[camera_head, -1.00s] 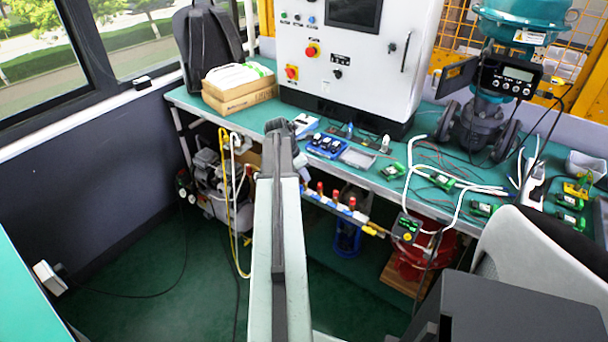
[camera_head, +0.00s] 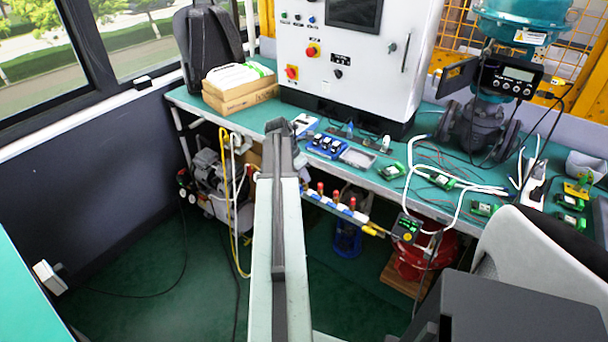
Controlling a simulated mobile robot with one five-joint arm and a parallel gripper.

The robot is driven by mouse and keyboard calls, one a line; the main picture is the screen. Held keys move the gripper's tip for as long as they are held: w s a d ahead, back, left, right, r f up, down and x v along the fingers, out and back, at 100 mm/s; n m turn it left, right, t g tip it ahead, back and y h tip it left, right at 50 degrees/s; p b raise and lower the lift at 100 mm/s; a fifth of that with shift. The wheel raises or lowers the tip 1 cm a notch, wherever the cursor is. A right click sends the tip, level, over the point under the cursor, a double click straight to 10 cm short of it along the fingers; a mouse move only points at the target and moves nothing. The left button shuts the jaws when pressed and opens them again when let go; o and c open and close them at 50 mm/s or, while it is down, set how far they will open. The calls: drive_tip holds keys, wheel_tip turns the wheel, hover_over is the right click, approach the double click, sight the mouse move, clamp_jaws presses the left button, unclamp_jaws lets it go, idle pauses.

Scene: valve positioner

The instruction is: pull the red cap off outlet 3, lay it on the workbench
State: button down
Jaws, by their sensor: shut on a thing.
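My arm reaches forward from the bottom middle, and my gripper (camera_head: 278,128) is at its far dark end, by the bench's front edge. The fingertips are hidden behind my own links. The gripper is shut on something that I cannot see. A row of outlets on a manifold (camera_head: 342,209) runs below the bench edge, right of my arm. Several carry red caps, such as a left one (camera_head: 321,188), a middle one (camera_head: 336,195) and a right one (camera_head: 351,203). My arm may cover the left end of the row. I cannot read outlet numbers. The workbench (camera_head: 232,112) has a green top.
A blue tray (camera_head: 326,145) and a grey tray (camera_head: 357,158) lie near the bench's front edge. Cartons (camera_head: 240,95), a control cabinet (camera_head: 345,75) and a valve (camera_head: 482,130) stand behind. White cables (camera_head: 440,182) cover the right. Bare bench top shows left of my arm.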

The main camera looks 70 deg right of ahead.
drive_tip(key=shift+r+p, duration=0.35)
drive_tip(key=shift+r+p, duration=0.75)
idle(0.6)
drive_tip(key=shift+r+p, duration=1.9)
